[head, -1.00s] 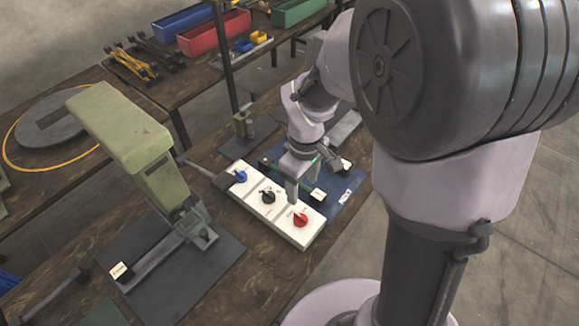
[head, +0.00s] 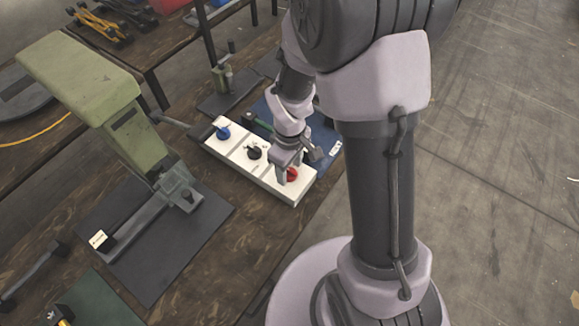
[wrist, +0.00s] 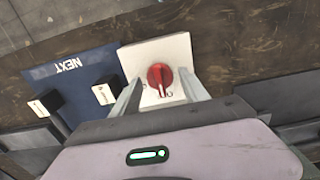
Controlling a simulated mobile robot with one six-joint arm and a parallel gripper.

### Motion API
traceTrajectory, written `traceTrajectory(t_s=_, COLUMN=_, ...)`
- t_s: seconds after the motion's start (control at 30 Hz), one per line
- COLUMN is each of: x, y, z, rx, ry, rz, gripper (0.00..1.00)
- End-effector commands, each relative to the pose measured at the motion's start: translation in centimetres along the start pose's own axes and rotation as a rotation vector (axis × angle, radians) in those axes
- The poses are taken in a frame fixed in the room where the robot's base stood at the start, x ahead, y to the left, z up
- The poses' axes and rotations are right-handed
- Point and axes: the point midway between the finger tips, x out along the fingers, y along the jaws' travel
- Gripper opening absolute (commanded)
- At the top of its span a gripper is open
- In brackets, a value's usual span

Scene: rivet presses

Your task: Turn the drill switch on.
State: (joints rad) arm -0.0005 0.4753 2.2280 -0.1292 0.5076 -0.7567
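A white switch panel (head: 236,152) lies on the wooden bench with a blue knob (head: 222,132), a black knob (head: 254,153) and a red knob (head: 291,175). My gripper (head: 284,172) is low over the red-knob end of the panel. In the wrist view the red knob (wrist: 160,76) sits between the two spread fingertips of my gripper (wrist: 162,88), with gaps on both sides. The gripper looks open and empty. A few dark letters by the knob are partly covered, so I cannot read which switch is the drill's.
A blue mat (wrist: 83,76) marked NEXT lies beside the panel, with black-and-white blocks (wrist: 106,91) on it. A green press (head: 100,105) stands left of the panel on a dark mat. A smaller press (head: 222,78) stands behind.

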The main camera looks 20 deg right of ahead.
Motion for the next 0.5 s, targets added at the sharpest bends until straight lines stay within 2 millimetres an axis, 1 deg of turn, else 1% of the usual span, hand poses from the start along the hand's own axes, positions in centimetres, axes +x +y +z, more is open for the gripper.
traceTrajectory(t_s=0.03, x=-0.01, y=0.0, z=0.0, rx=0.0, ry=0.0, rz=0.0, gripper=0.4)
traceTrajectory(t_s=0.23, x=-0.01, y=0.0, z=0.0, rx=0.0, ry=0.0, rz=0.0, gripper=0.01)
traceTrajectory(t_s=0.27, x=-0.01, y=0.0, z=0.0, rx=0.0, ry=0.0, rz=0.0, gripper=0.0)
traceTrajectory(t_s=0.5, x=0.01, y=0.0, z=0.0, rx=0.028, ry=0.0, rz=0.0, gripper=0.0)
